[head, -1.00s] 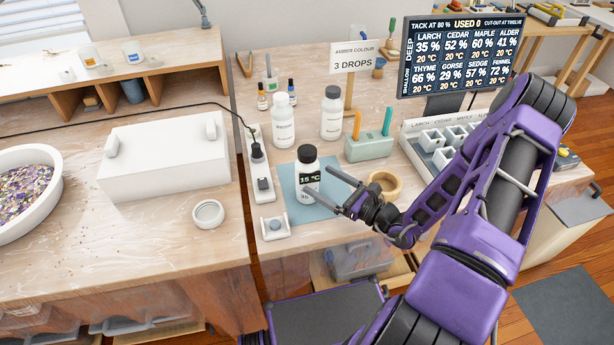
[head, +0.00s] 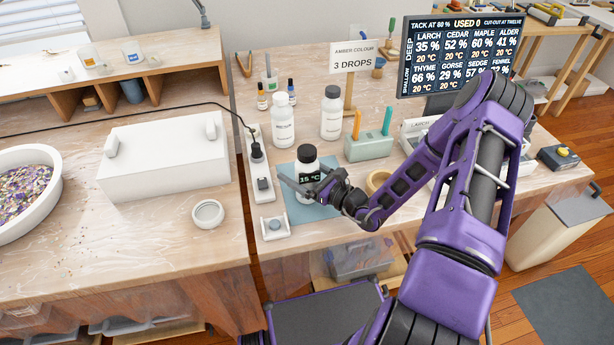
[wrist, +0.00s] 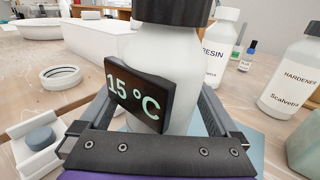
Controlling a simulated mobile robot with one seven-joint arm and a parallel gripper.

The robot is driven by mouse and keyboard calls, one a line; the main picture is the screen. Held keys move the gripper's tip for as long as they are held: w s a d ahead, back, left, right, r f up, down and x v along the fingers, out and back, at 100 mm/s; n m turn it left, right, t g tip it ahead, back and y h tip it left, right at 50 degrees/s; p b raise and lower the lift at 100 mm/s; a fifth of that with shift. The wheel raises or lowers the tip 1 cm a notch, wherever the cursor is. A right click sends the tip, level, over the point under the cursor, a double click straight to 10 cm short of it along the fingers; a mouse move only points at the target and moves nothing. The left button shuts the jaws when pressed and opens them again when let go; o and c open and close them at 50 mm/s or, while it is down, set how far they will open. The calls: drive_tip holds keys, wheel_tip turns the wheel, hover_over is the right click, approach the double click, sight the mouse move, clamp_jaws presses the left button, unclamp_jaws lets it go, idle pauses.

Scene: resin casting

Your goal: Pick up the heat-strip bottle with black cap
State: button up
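The heat-strip bottle (head: 306,168) is white with a black cap and a dark strip reading 15 °C. It stands upright on a blue mat (head: 321,212). In the wrist view the bottle (wrist: 174,52) fills the middle, with its strip facing me and its cap cut off at the top. My gripper (head: 304,180) is low at the bottle, one finger on each side of it. In the wrist view my gripper (wrist: 157,100) looks open, with a narrow gap beside the bottle. Finger contact is not visible, and the fingertips are partly hidden.
Two white bottles, resin (head: 283,122) and hardener (head: 331,115), stand behind. A green holder (head: 369,147) with sticks is to the right, and a wooden ring (head: 377,182) is partly behind my arm. A power strip (head: 262,180) and small white stand (head: 274,228) are at left.

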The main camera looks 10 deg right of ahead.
sight(305, 155)
clamp_jaws()
drive_tip(key=shift+r, duration=0.1)
wheel_tip(305, 155, up, 9)
drive_tip(key=shift+s+p, duration=0.15)
drive_tip(key=shift+p, duration=0.65)
drive_tip(key=s+h, duration=0.1)
drive_tip(key=s, duration=0.1)
drive_tip(key=s+d+m+t, duration=0.1)
drive_tip(key=shift+s+m+h, duration=0.3)
drive_tip(key=shift+s+h, duration=0.05)
drive_tip(key=shift+h, duration=0.05)
drive_tip(key=shift+s, duration=0.4)
